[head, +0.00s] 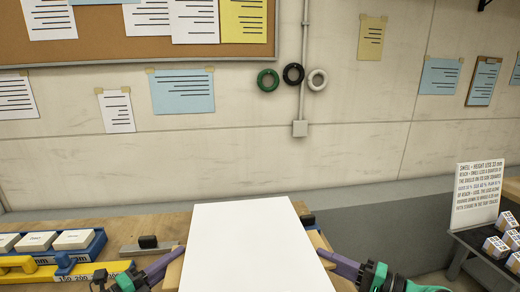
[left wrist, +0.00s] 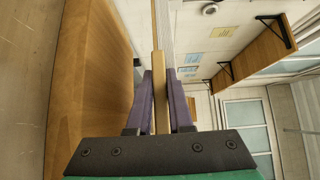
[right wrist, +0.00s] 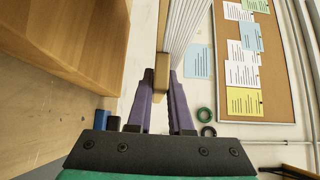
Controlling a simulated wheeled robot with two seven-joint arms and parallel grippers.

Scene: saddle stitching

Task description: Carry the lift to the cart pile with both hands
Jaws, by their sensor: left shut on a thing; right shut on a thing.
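The lift is a white stack of sheets (head: 252,245) in the lower middle of the head view, with tan strips showing at its sides. Its layered edges show in the right wrist view (right wrist: 187,30). My left gripper (head: 174,262) is at its left side, purple fingers shut on a tan strip (left wrist: 159,60) at its edge. My right gripper (head: 325,255) is at its right side, fingers shut on the tan strip there (right wrist: 162,68). The stack's underside is hidden. I cannot make out the cart pile in any view.
A wooden bench (head: 110,225) lies behind and left of the stack, with a blue tray of white blocks (head: 60,245) and a yellow gauge (head: 85,273). At the right, a dark stand (head: 470,245) holds small boxes (head: 497,246) and a sign (head: 475,195). A wall stands behind.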

